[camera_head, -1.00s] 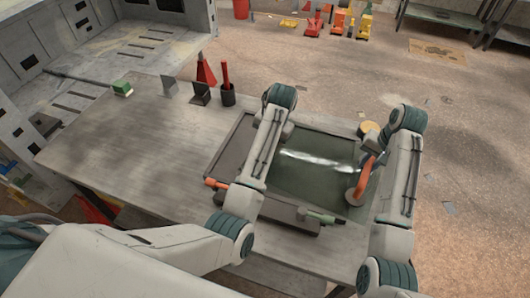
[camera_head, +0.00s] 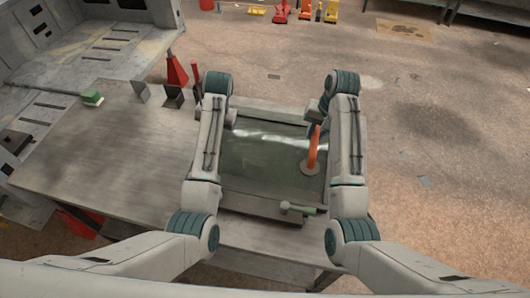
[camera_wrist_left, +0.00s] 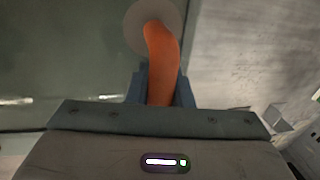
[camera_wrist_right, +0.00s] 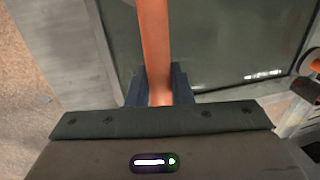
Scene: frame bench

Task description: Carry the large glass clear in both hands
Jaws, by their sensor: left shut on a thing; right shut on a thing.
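The large glass (camera_head: 258,168) is a dark green-tinted, see-through pane with pale reflections, seen over the bench between my forearms. My right gripper (camera_head: 318,118) is shut on an orange handle (camera_head: 314,148) with a round pale pad on the pane; this handle also shows in the right wrist view (camera_wrist_right: 155,50). My left gripper (camera_wrist_left: 160,90) is shut on another orange handle (camera_wrist_left: 161,55), whose pad (camera_wrist_left: 140,18) is on the glass. In the head view my left arm hides that handle. I cannot tell whether the pane is clear of the bench top.
The grey bench (camera_head: 95,150) is mostly bare on the left. Open floor (camera_head: 440,150) lies to the right.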

